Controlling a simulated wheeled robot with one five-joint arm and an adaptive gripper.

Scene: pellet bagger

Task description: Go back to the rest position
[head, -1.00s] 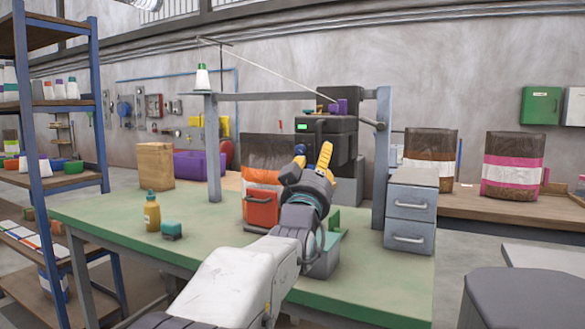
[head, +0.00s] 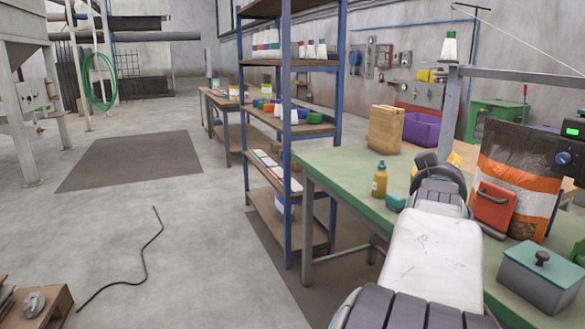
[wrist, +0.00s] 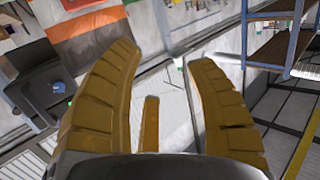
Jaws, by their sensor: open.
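My gripper (wrist: 163,62) is open, with its two yellow fingers spread apart and nothing between them in the wrist view. In the head view my arm reaches out over the green-topped table (head: 345,180). The dark wrist hides most of the gripper there, and only a bit of yellow shows beside it.
A blue-posted shelf (head: 287,140) stands left of the table. A grey box with a teal lid (head: 540,278) is at the lower right. A black bent rod (head: 143,262) lies on the open floor at left.

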